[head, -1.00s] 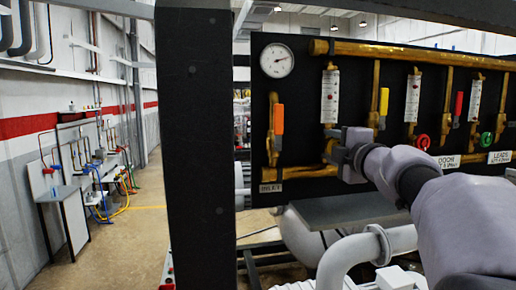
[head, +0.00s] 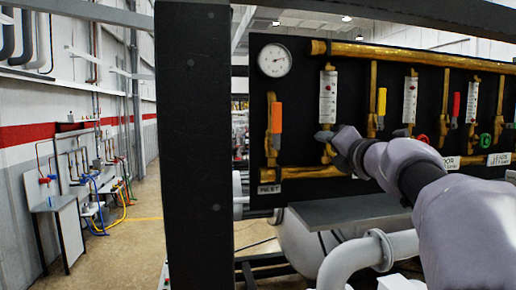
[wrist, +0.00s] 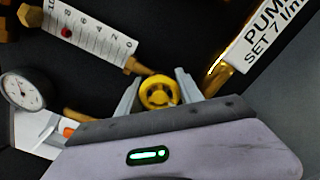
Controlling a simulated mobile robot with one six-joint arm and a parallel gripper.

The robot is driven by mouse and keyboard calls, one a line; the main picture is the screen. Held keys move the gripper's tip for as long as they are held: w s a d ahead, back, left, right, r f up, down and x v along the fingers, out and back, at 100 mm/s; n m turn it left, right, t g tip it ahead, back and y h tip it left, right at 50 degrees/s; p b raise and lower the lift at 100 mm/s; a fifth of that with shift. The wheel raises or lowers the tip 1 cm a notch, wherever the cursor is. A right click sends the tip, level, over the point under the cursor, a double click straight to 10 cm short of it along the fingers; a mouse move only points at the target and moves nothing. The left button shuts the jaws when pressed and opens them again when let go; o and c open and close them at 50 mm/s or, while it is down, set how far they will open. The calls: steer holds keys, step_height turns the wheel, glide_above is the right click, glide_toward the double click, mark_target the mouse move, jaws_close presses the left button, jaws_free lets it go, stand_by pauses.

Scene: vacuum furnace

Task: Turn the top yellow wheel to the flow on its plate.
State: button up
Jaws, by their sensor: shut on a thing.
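The yellow wheel (wrist: 158,92) sits between my gripper's two grey fingers in the wrist view, and my gripper (wrist: 158,80) is shut on it. In the head view my gripper (head: 328,136) is at the foot of the leftmost flow meter (head: 328,97) and hides the wheel. That meter (wrist: 88,30) has a white scale and a red float (wrist: 66,32), which appears to stand between the 8 and 6 marks. The white plate (wrist: 272,32) beside it reads "PUM…" and "SET 7 l/min", partly cut off.
A round gauge (head: 274,60) and an orange-handled valve (head: 275,118) are left of my gripper. More meters, a red wheel (head: 423,138) and a green wheel (head: 485,140) are to the right. A dark post (head: 192,150) stands left; grey pipework (head: 350,255) lies below.

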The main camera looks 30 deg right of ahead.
steer(key=shift+r+n, duration=0.1)
steer(key=shift+n, duration=0.3)
steer(key=o, duration=1.4)
